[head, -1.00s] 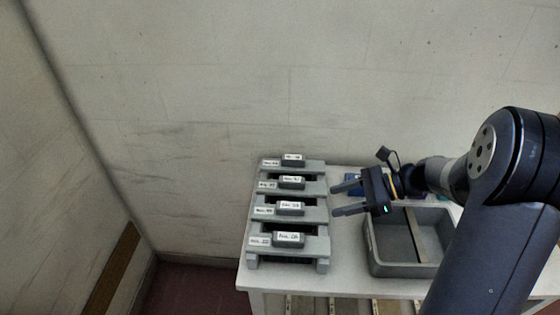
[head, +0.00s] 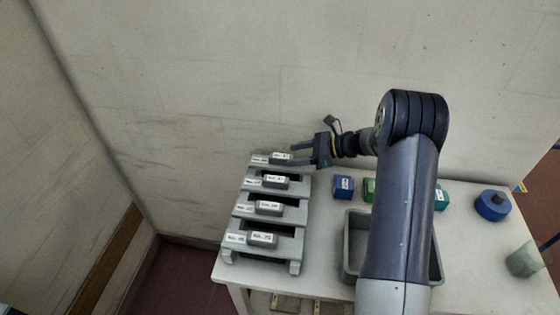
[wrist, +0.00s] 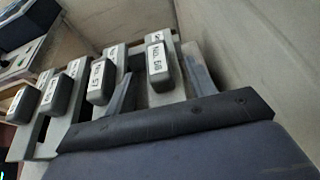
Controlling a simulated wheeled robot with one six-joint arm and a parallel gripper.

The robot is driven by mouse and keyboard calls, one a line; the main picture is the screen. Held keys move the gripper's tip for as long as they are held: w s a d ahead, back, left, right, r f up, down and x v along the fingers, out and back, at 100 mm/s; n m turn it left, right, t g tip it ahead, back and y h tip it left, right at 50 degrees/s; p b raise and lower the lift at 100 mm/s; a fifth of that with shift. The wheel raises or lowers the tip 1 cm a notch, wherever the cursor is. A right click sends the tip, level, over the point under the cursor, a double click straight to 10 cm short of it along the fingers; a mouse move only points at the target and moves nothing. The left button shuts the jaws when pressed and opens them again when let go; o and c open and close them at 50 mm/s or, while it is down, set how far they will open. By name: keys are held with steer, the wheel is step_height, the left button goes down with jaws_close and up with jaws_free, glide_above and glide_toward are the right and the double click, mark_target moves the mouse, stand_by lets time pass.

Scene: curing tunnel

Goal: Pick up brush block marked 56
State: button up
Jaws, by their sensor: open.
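Several grey brush blocks with white labels sit on a grey slatted rack (head: 268,237) at the table's left. The farthest block (head: 281,158) has a label that looks like 56 in the wrist view (wrist: 159,70), though the print is blurred. My gripper (head: 296,153) is open at the far end of the rack, close to the right of that block in the head view. In the wrist view, one finger (wrist: 122,95) shows on each side of the block, which stands between them in the picture. Whether the fingers touch it cannot be told.
The neighbouring block (head: 275,181) stands close by on the rack. A grey open bin (head: 352,240) is partly hidden behind my arm. Blue (head: 343,187) and green (head: 369,189) blocks and a round blue object (head: 492,205) are on the table. The wall is close behind.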

mark_target(285, 156)
steer(key=p+x, duration=0.2)
steer(key=x, duration=0.3)
steer(key=shift+s+a, duration=0.1)
steer(key=shift+a, duration=0.15)
steer(key=c, duration=1.1)
steer(key=shift+c, duration=0.2)
